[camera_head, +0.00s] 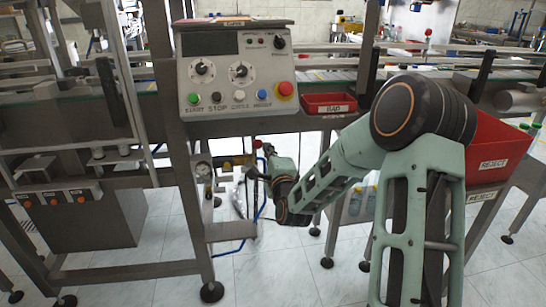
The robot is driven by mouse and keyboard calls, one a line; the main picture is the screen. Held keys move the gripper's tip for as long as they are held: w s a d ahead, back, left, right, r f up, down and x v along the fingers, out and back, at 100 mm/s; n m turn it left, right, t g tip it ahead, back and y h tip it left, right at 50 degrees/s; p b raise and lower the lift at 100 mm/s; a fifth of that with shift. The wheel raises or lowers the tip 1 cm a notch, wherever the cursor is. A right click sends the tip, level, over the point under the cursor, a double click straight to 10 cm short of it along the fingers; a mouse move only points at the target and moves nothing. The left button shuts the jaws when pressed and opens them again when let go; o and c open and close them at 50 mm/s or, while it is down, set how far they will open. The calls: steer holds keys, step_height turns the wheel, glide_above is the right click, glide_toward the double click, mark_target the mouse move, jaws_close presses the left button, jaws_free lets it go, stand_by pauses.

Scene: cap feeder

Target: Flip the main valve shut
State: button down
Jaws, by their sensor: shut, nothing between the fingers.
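Under the control panel, a small assembly with a round gauge (203,169) is fixed to the machine frame. To the right of the gauge is a small fitting with a yellowish part (228,166) and dark red parts. A small bright red piece (257,143) shows just above my wrist. I cannot tell which of these is the main valve's handle, or how it is turned. My gripper (252,173) is low at the end of my mint-green arm, just right of the fitting. It is small and dark here, and shut on nothing. Whether it touches the fitting is unclear.
The control panel (238,75) with knobs, coloured buttons and a red stop button (285,89) is above. A red bin (329,104) marked BAD and a larger red REJECT bin (490,150) are to the right. A blue hose (262,205) hangs below the gripper. Frame legs stand on the tiles.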

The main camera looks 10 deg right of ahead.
mark_target(256, 141)
steer(key=a+n, duration=0.1)
steer(key=a+r+n+b, duration=0.1)
steer(key=n, duration=0.1)
steer(key=shift+a+r+n, duration=0.2)
steer(key=shift+r+n, duration=0.05)
steer(key=shift+n, duration=0.05)
steer(key=shift+a+r+b, duration=0.15)
steer(key=shift+a+b, duration=0.2)
steer(key=shift+b, duration=0.05)
steer(key=shift+a+r, duration=0.1)
steer(key=shift+a, duration=0.05)
stand_by(0.3)
